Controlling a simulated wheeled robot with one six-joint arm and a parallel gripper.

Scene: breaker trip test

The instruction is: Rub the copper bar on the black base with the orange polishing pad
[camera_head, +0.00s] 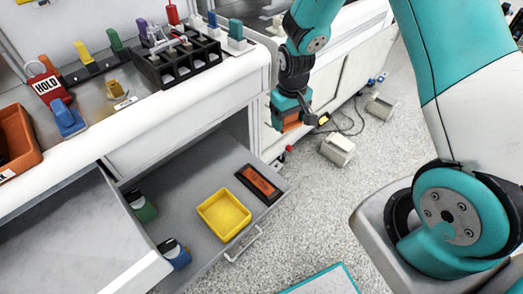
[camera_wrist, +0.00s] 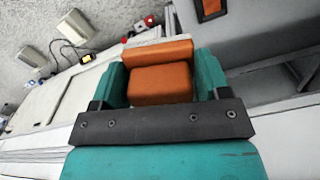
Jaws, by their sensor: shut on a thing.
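The copper bar (camera_head: 259,184) lies on its black base in the open lower drawer (camera_head: 178,205), near the drawer's right front corner. An orange-brown surface, likely the bar, also shows at the top of the wrist view (camera_wrist: 211,7). My gripper (camera_head: 293,117) is in the air right of the cabinet, above and beyond the bar and apart from it. In the wrist view its teal fingers (camera_wrist: 161,84) are shut on the orange polishing pad (camera_wrist: 160,86), one on each side. The pad's lower face is hidden there. In the head view the pad (camera_head: 291,127) shows under the fingers.
A yellow tray (camera_head: 201,215) stands left of the bar in the drawer, with green (camera_head: 143,207) and blue (camera_head: 174,254) things further left. Breakers, a black rack (camera_head: 177,66), a HOLD tag (camera_head: 46,85) and an orange bin (camera_head: 17,143) crowd the bench. Grey boxes (camera_head: 338,149) lie on the floor.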

